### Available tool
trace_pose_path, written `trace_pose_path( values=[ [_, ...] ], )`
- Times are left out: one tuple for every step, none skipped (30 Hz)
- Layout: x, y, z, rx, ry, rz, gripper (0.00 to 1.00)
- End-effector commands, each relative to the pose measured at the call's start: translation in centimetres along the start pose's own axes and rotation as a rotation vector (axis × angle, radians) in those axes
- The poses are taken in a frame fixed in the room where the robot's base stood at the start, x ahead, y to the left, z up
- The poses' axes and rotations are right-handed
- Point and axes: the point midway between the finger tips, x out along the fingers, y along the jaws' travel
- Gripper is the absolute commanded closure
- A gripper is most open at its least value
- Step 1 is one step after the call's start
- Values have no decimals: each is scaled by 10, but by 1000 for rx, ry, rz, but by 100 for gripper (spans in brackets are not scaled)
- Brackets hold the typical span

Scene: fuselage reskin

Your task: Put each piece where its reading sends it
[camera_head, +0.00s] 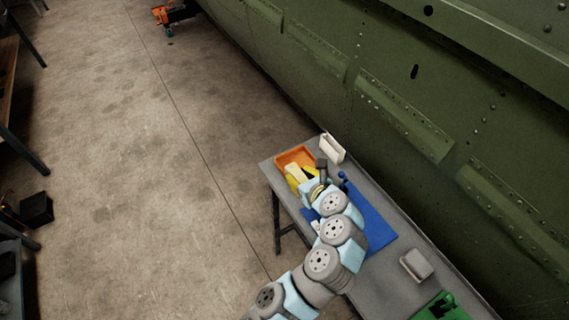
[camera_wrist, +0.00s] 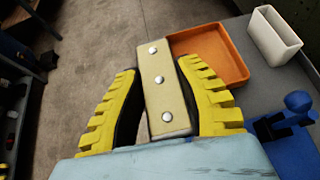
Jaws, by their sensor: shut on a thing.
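My gripper (camera_wrist: 159,105) has yellow ridged fingers and is shut on a pale cream strip with several round silver rivet heads (camera_wrist: 157,68). In the wrist view the strip stands between the two fingers, with its far end reaching past their tips. The orange tray (camera_wrist: 225,50) lies beyond and to the right of the fingers, and its visible floor is bare. In the head view the gripper (camera_head: 297,177) and the cream strip (camera_head: 294,172) overlap the orange tray (camera_head: 282,160) at the table's far end. Part of the tray is hidden behind them.
A white open box (camera_wrist: 273,36) stands right of the tray. A blue mat (camera_head: 376,232) lies under my arm, with a blue-knobbed device (camera_wrist: 298,102) at its edge. A grey block (camera_head: 416,264) and a green tray (camera_head: 440,308) are nearer. The green fuselage (camera_head: 400,110) borders the table's right.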

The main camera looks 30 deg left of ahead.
Motion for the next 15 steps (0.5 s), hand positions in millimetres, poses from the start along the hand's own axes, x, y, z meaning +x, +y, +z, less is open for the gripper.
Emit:
trace_pose_path(
  values=[
    [5, -4, 0, -2, 1, -2, 100],
    [8, -6, 1, -2, 0, -3, 100],
    [12, -8, 1, -2, 0, -2, 100],
    [15, -9, 1, -1, 0, 0, 100],
    [19, -10, 1, -2, 1, 3, 100],
    [24, -12, 1, -2, 1, 3, 100],
    [26, -14, 1, -2, 0, 1, 100],
    [29, -16, 1, -2, -1, -1, 100],
    [34, -18, 0, -2, 0, 0, 100],
    [37, -20, 0, -1, 1, 2, 100],
    [40, -21, -1, -2, 2, 3, 100],
    [44, -24, 0, -3, 1, 1, 100],
    [46, -26, 1, -4, 0, -1, 100],
    [49, -28, 1, -3, -1, -2, 100],
    [54, -29, 1, -2, -1, 0, 100]
  ],
)
